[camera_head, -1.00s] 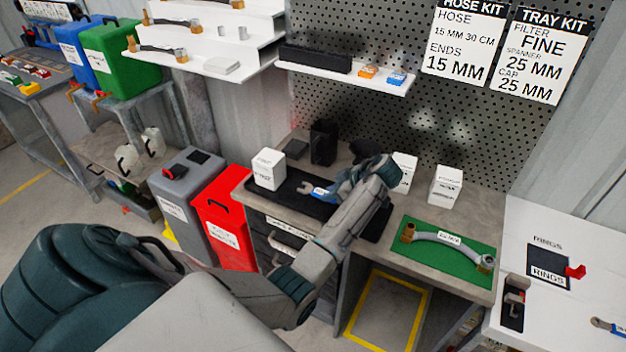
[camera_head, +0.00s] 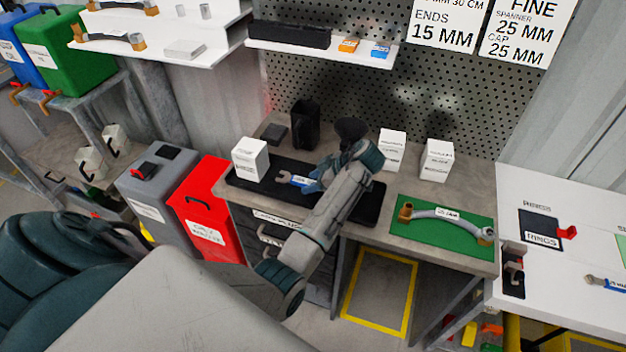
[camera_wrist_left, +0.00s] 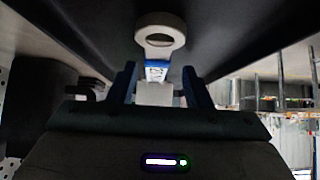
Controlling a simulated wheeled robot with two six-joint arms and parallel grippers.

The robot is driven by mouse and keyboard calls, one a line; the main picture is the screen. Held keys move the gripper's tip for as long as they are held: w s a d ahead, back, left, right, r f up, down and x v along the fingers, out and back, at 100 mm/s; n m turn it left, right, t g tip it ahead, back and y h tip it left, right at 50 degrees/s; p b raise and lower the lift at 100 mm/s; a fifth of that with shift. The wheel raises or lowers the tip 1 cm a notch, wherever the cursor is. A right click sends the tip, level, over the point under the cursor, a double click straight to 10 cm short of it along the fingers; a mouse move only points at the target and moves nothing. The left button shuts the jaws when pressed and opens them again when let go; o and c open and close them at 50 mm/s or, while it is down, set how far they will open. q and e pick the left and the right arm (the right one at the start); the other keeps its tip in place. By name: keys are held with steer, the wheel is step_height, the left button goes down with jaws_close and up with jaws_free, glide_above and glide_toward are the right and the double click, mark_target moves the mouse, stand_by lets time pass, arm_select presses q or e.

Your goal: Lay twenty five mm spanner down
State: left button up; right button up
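The spanner (camera_head: 297,181), grey with a blue label band, lies along the black tray (camera_head: 244,184) on the bench, its head toward the white box at left. My left gripper (camera_head: 316,182) comes down over its right part, which it hides in the head view. In the left wrist view the spanner's head and blue band (camera_wrist_left: 157,70) show between my two fingers (camera_wrist_left: 160,78), with a narrow gap seen on each side. The fingers look open around it. Contact with the tray surface is hard to make out. My right gripper is not in view.
A white box (camera_head: 250,159) stands at the tray's left end. Two more white boxes (camera_head: 392,150) (camera_head: 437,160) stand behind and right. A hose with brass ends (camera_head: 448,215) lies on a green mat (camera_head: 425,238). A black holder (camera_head: 304,124) stands behind the tray.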

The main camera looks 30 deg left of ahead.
arm_select(q)
steer(key=shift+w+a, duration=0.1)
steer(key=shift+a, duration=0.05)
steer(key=b+v, duration=0.2)
steer(key=v, duration=0.5)
steer(key=shift+d+r, duration=0.15)
steer(key=shift+d, duration=0.15)
steer(key=p+v, duration=0.3)
steer(key=v, duration=0.1)
steer(key=shift+r, duration=0.25)
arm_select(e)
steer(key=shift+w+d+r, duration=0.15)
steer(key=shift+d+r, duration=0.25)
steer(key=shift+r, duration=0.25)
